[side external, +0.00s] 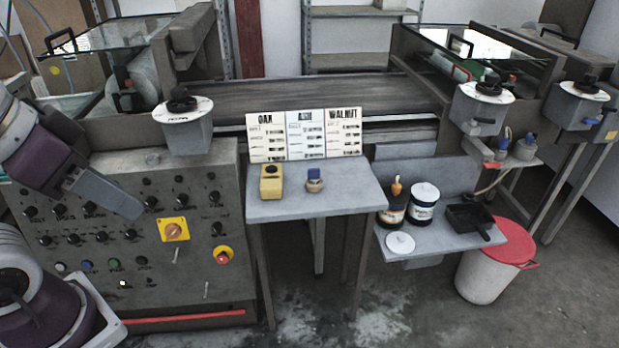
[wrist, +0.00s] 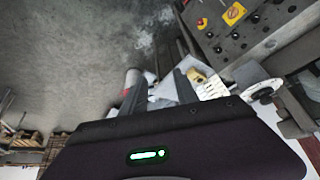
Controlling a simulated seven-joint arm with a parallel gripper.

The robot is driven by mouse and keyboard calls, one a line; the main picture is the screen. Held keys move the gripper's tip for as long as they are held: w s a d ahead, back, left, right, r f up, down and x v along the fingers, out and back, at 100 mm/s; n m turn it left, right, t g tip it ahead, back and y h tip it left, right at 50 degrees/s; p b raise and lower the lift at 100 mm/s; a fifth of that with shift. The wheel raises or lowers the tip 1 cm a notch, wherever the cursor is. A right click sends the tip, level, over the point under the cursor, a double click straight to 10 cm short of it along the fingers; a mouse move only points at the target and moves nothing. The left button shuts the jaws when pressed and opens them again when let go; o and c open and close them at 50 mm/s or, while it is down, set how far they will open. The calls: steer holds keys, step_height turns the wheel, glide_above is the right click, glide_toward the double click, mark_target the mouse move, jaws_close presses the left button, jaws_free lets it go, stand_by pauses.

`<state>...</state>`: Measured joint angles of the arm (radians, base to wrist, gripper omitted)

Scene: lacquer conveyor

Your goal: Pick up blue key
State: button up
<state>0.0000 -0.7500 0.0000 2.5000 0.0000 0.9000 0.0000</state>
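A small blue key-like piece (side external: 314,175) stands on a round tan base near the middle of the small grey table (side external: 345,202). It is too small to make out finely, and I cannot pick it out in the wrist view. My gripper (side external: 128,207) is at the far left in front of the control panel, well apart from the table and the blue piece. Nothing shows held in it. Its fingers are seen edge-on, so their gap is unclear. The wrist view looks across the floor with the tables small and far off.
A yellow box (side external: 271,182) stands left of the blue piece. Cards (side external: 304,134) marked OAK, ASH and WALNUT stand behind. A lower shelf (side external: 430,238) holds jars and a black tray. The control panel (side external: 140,250) with knobs lies beside my gripper. A white bin (side external: 487,272) stands right.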

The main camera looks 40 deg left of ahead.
stand_by(0.4)
steer(key=shift+o, duration=0.8)
